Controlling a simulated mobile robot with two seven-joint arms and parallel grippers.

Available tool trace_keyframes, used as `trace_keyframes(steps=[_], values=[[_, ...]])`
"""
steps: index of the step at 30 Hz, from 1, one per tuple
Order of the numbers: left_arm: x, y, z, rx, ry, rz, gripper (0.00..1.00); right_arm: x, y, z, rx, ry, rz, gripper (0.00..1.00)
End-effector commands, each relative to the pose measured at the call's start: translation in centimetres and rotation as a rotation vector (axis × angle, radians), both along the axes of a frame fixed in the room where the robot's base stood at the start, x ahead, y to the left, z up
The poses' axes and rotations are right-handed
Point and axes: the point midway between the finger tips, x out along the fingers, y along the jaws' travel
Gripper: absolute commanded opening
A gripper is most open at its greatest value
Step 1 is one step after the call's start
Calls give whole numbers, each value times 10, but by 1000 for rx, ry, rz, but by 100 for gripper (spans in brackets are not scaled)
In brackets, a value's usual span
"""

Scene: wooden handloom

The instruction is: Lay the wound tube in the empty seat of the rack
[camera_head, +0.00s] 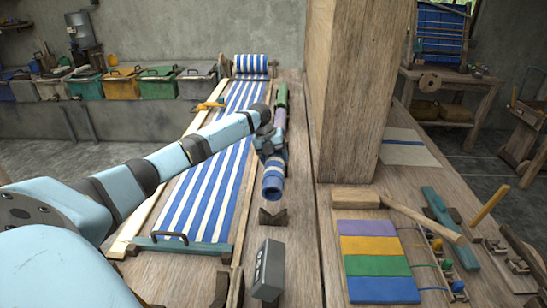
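The wound tube (273,180), striped blue and white, lies lengthwise along the wooden beam right of the striped cloth, its open end toward me. My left gripper (269,150) is at its far end and appears shut on it; the fingertips are partly hidden. A dark V-shaped seat (272,218) of the rack stands empty just in front of the tube's near end. A green tube (282,95) and a purple tube (279,117) lie in line beyond my gripper. I cannot tell how far the wound tube is above the beam. My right gripper is not in view.
A grey block (268,270) stands on the beam nearer me. Striped cloth (205,185) is stretched on the loom under my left arm. A thick wooden post (355,90) rises at right. A colour-striped board (377,260), a mallet (425,217) and small tools crowd the right bench.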

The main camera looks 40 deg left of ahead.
Motion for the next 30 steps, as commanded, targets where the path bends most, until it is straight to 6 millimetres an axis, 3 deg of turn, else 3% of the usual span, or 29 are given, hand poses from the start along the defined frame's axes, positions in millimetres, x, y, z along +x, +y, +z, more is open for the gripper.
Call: trace_keyframes(steps=[20, 30], values=[[0, 0, -64, 1, -1, 0, 31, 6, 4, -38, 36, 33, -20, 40], [0, 0, -94, 0, -1, 0, 31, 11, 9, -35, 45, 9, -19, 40]])
